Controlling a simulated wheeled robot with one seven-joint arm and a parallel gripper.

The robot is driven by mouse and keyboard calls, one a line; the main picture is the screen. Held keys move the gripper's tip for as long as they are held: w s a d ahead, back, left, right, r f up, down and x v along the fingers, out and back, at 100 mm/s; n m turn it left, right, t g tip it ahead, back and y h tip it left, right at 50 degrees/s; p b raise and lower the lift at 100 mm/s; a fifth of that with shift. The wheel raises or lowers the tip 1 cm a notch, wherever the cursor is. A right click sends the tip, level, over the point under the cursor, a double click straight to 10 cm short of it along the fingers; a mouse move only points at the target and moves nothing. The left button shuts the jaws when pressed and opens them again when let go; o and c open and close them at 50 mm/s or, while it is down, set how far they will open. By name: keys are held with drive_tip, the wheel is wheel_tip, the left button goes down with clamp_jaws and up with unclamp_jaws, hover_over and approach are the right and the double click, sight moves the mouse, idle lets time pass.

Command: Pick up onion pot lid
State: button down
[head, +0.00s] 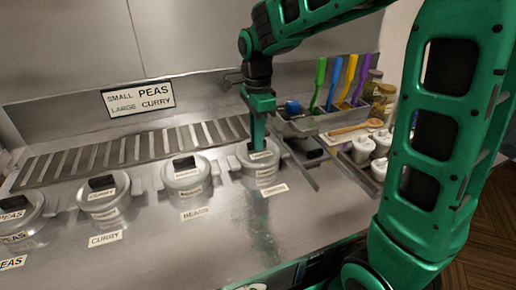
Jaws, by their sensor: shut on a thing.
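My gripper (259,145) points straight down at the rightmost round metal pot (264,176) in the row and is shut on the handle of its lid. This onion pot lid (245,156) is grey, with a small white label whose text is too small to read. The lid is at the pot's rim; I cannot tell whether any gap is under it. The fingers hide most of the handle. A white label (273,190), also hard to read, lies on the counter in front of the pot.
Lidded pots for beans (187,184), curry (105,203) and peas (20,222) stand to the left. A slotted metal grate (130,150) runs behind them. A metal holder (325,122) with coloured utensils and several small jars stand right.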

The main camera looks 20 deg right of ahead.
drive_tip(key=shift+r, duration=0.1)
drive_tip(key=r, duration=0.4)
drive_tip(key=shift+a+r, duration=0.25)
drive_tip(key=s+a+r, duration=0.5)
drive_tip(key=a+r, duration=0.5)
drive_tip(key=r, duration=0.1)
idle(0.3)
drive_tip(key=shift+w, duration=0.1)
